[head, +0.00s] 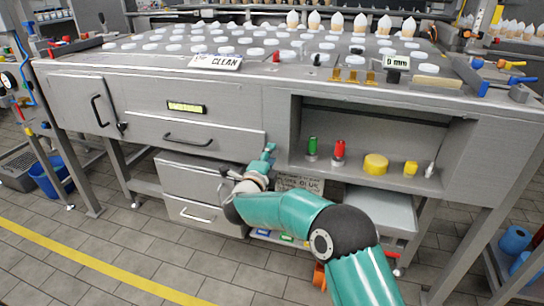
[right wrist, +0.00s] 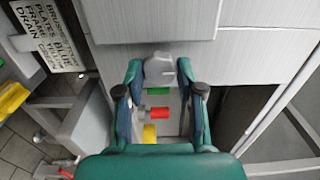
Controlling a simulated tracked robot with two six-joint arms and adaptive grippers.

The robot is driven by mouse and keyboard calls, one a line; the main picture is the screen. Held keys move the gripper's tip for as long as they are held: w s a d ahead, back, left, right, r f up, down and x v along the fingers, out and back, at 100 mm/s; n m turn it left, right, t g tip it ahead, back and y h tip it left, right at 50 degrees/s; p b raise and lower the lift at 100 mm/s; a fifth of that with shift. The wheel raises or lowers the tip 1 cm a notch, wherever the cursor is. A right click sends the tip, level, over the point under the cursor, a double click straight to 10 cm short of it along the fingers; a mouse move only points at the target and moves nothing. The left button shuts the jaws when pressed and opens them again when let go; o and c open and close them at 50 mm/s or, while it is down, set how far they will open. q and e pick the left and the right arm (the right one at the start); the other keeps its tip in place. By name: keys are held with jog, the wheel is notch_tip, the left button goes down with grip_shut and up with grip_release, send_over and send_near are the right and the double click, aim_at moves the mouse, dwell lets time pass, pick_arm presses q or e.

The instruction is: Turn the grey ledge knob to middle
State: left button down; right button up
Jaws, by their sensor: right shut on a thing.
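The grey ledge knob (right wrist: 159,70) shows in the right wrist view as a small light grey piece against the grey cabinet front. My right gripper (right wrist: 158,75) has its two teal fingers on either side of it, shut on it. In the head view my right gripper (head: 268,154) is at the cabinet front, just left of the open shelf bay. The knob is hidden there behind the gripper, and its pointing direction cannot be made out. My left gripper is not in view.
The open bay holds a green bottle (head: 312,147), a red bottle (head: 339,152) and a yellow cylinder (head: 376,164). Drawers (head: 194,134) lie to the left. A sign (head: 300,183) hangs below the bay. Green, red and yellow pieces show between my fingers in the wrist view.

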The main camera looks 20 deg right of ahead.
jog(key=shift+a+f, duration=0.2)
jog(key=shift+f, duration=0.1)
jog(key=o, duration=1.1)
jog(key=shift+o, duration=0.3)
jog(key=shift+r, duration=0.1)
jog(key=shift+d, duration=0.1)
jog(key=shift+s+r, duration=0.1)
jog(key=v, duration=1.1)
jog(key=shift+s+a, duration=0.25)
jog(key=shift+a, duration=0.1)
